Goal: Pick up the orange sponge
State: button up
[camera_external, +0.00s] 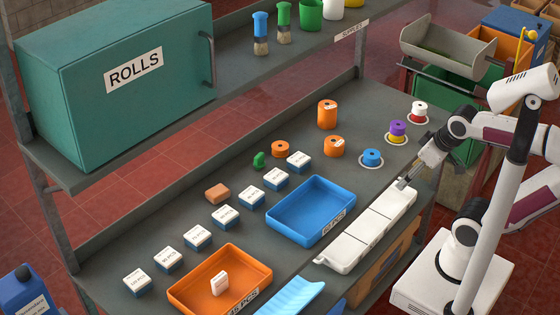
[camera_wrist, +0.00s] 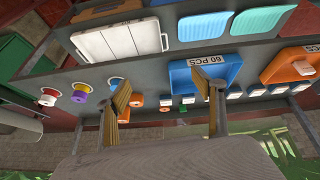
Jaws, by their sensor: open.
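The orange sponge (camera_external: 217,193) is a small brownish-orange block. It lies on the grey bench left of the blue tray, just behind the row of small white-and-blue boxes. I cannot pick it out clearly in the wrist view. My gripper (camera_external: 404,182) is over the right part of the bench, by the far end of the white divided tray, well to the right of the sponge. In the wrist view my gripper (camera_wrist: 165,100) has its two fingers wide apart with nothing held between them.
A blue tray (camera_external: 272,224), an orange tray (camera_external: 183,298) and the white tray (camera_external: 345,252) stand along the front. Several small boxes (camera_external: 225,216) form a diagonal row. Orange rolls (camera_external: 327,114) and coloured spools (camera_external: 372,158) stand farther back. A shelf with a teal cabinet (camera_external: 120,110) overhangs behind.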

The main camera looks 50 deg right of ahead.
jog(key=w+d+n+h, duration=0.3)
jog(key=w+n+h, duration=0.3)
jog(key=w+n, duration=1)
jog(key=n+t+y, duration=0.5)
jog(key=n+t, duration=0.3)
jog(key=n, duration=1)
send_near(219, 192)
jog(key=shift+s+a+r, duration=0.1)
jog(key=shift+s+r, duration=0.1)
jog(key=shift+s, duration=0.25)
jog(key=shift+w, duration=0.1)
jog(key=shift+x, duration=2.9)
jog(key=shift+w+f, duration=0.1)
jog(key=shift+w, duration=0.05)
